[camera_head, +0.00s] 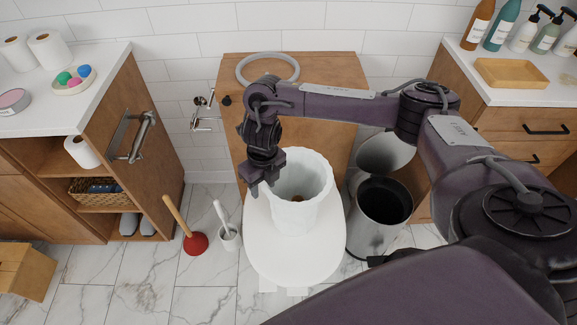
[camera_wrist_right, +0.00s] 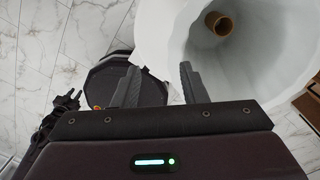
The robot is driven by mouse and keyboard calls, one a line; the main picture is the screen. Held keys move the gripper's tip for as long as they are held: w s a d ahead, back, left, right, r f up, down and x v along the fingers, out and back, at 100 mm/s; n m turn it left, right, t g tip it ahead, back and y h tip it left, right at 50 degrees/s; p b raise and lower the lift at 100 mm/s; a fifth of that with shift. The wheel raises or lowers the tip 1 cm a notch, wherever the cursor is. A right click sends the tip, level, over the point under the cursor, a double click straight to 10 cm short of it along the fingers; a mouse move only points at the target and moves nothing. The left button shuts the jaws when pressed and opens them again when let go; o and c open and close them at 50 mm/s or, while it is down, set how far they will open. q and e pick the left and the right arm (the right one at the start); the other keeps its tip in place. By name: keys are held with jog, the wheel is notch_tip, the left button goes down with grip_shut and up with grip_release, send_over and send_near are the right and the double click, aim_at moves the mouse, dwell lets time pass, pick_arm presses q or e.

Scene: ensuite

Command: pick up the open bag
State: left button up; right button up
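The open bag (camera_head: 305,205) is white and stands upright with its mouth open on a white rounded lid (camera_head: 290,258). A brown cardboard roll shows inside it. The bag (camera_wrist_right: 165,25) also fills the top of the right wrist view, with the brown roll (camera_wrist_right: 220,24) inside. My right gripper (camera_head: 263,188) is at the left side of the bag's rim, pointing down. In the right wrist view its two fingers (camera_wrist_right: 160,82) are spread apart, and the bag's rim edge reaches between them. Whether a finger touches the bag cannot be told. My left gripper is not in view.
A metal bin (camera_head: 380,220) with its lid up stands right of the bag. A red plunger (camera_head: 195,242) and a white brush holder (camera_head: 229,237) stand on the floor at left. A wooden cabinet with a grey ring (camera_head: 241,72) on top is behind the bag.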

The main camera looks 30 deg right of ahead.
aim_at(272, 194)
jog(key=shift+d+r, duration=0.2)
jog(key=shift+d, duration=0.25)
jog(key=shift+d+r, duration=0.2)
jog(key=shift+d, duration=0.25)
jog(key=shift+d+f+n+h, duration=0.2)
jog(key=shift+d+n+h, duration=0.05)
jog(key=shift+n+h, duration=0.05)
jog(key=f, duration=0.1)
jog(key=f+b, duration=0.1)
jog(key=f, duration=0.1)
jog(key=s+f+b, duration=0.1)
jog(key=f, duration=0.1)
jog(key=shift+a+f, duration=0.1)
jog(key=shift+f, duration=0.05)
jog(key=shift+w+f, duration=0.15)
jog(key=shift+f, duration=0.7)
grip_shut()
